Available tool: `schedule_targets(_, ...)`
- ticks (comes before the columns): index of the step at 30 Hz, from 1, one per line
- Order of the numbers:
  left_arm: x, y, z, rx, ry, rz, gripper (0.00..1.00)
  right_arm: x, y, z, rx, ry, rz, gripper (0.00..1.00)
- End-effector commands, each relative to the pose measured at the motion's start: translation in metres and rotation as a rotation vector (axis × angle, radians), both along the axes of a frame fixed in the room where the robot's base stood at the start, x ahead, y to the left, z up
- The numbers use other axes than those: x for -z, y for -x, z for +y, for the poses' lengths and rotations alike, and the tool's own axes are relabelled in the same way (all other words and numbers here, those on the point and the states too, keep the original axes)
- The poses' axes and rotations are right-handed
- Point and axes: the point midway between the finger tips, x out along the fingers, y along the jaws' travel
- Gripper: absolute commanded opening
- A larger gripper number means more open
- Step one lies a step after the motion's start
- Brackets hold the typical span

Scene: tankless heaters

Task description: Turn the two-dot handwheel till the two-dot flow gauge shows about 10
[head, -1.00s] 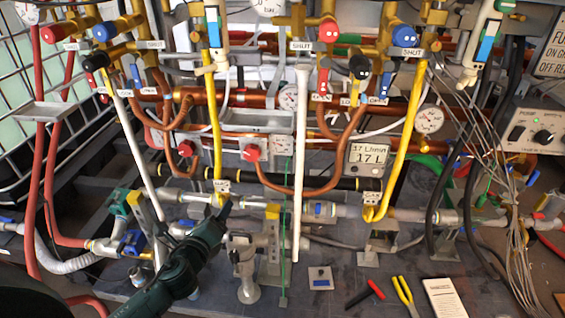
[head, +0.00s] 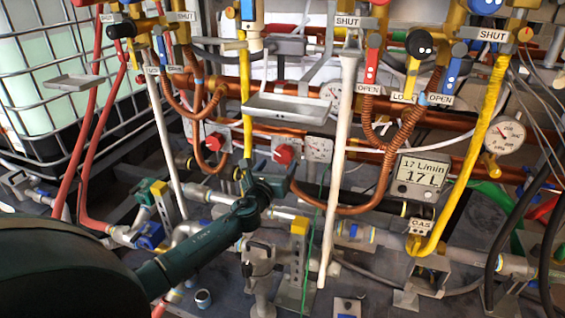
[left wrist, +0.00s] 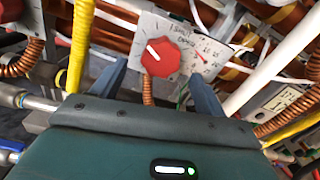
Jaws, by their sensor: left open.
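My left gripper (head: 262,172) reaches in from the lower left, just below and left of a red knob (head: 285,153). In the left wrist view my open fingers (left wrist: 160,82) stand on either side of the red knob (left wrist: 160,57), apart from it. The knob has a white pointer line and sits on a grey marked plate. A white dial (head: 319,149) is right beside it. A black round handle with two white dots (head: 420,42) is at the upper right. I cannot tell which is the two-dot handwheel or gauge. A digital display (head: 424,175) reads 17 L/min above larger digits.
A white vertical pipe (head: 340,150) stands right of the red knob. A yellow pipe (head: 246,100) rises left of it. A grey tray (head: 290,108) juts out above. Another red knob (head: 214,141) is at left. Copper pipes crowd behind.

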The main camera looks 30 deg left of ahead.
Motion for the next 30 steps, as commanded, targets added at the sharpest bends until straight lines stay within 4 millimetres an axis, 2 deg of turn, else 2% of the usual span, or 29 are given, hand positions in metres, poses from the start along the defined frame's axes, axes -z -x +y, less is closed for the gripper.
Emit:
schedule_targets(3, 0.002, -0.021, 0.005, -0.001, 0.002, -0.001, 0.73, 0.003, -0.001, 0.001, -0.005, -0.003, -0.037, 0.36)
schedule_targets(9, 0.001, -0.040, 0.009, 0.000, 0.002, 0.000, 0.73, 0.001, -0.002, 0.003, -0.012, -0.007, -0.085, 0.36)
schedule_targets(20, 0.001, -0.044, 0.010, 0.000, 0.002, 0.000, 0.73, -0.001, -0.003, 0.004, -0.014, -0.007, -0.097, 0.36)
schedule_targets(30, 0.001, -0.044, 0.010, 0.000, 0.002, 0.000, 0.47, 0.000, -0.002, 0.004, -0.014, -0.008, -0.094, 0.36)
